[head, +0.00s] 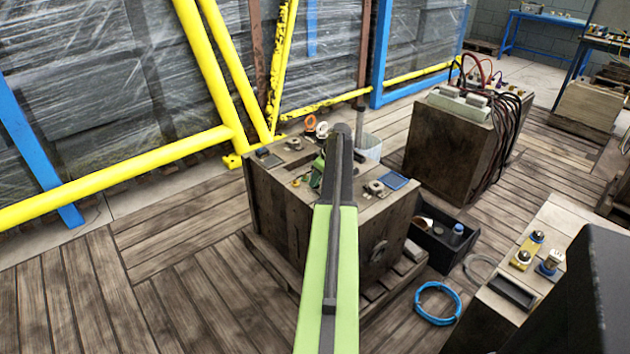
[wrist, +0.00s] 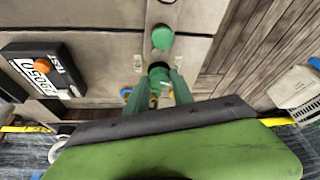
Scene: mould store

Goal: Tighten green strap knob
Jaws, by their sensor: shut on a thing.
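In the wrist view, my gripper (wrist: 160,80) has its two green fingers on either side of a dark green knob (wrist: 159,70) and is shut on it. The fingers hide the sides and lower part of this knob. A lighter round green disc (wrist: 162,37) sits just beyond it on the same pale strip. In the head view, my arm covers much of the top of the wooden mould box (head: 283,205). The knob cannot be made out clearly there.
A black unit with an orange knob (wrist: 42,62) lies left in the wrist view. In the head view, a black bin (head: 440,248) and a blue hose coil (head: 437,303) lie right of the box. A yellow rack frame (head: 120,178) stands behind. The left floor is clear.

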